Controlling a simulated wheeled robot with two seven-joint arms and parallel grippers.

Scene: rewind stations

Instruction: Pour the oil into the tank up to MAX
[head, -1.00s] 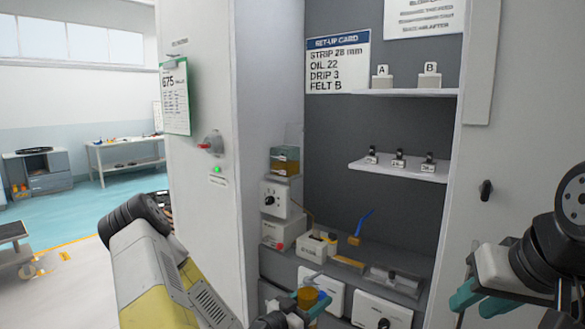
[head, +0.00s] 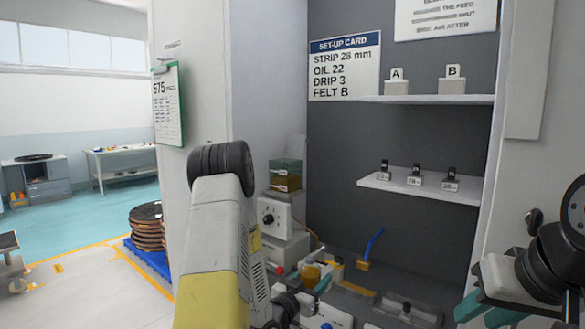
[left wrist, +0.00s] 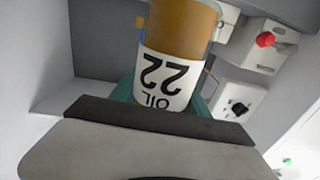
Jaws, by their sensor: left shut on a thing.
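The tank (head: 285,175) is a small clear box with amber oil low in it, standing on a white unit with a black knob (head: 268,216). My left gripper (head: 312,285) is shut on the oil jar (head: 309,272), below and right of the tank and apart from it. In the left wrist view the jar (left wrist: 180,25) holds amber oil, and its white label reads "OIL 22", upside down in the picture. My left arm covers part of the area left of the tank. My right gripper (head: 483,308) is open and empty at the lower right.
A set-up card (head: 344,68) on the back wall reads OIL 22. Shelves at right hold blocks A and B (head: 452,80) and several small labelled pieces (head: 414,175). A blue-handled tool (head: 373,243) stands behind the jar. A red knob (left wrist: 265,40) shows in the left wrist view.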

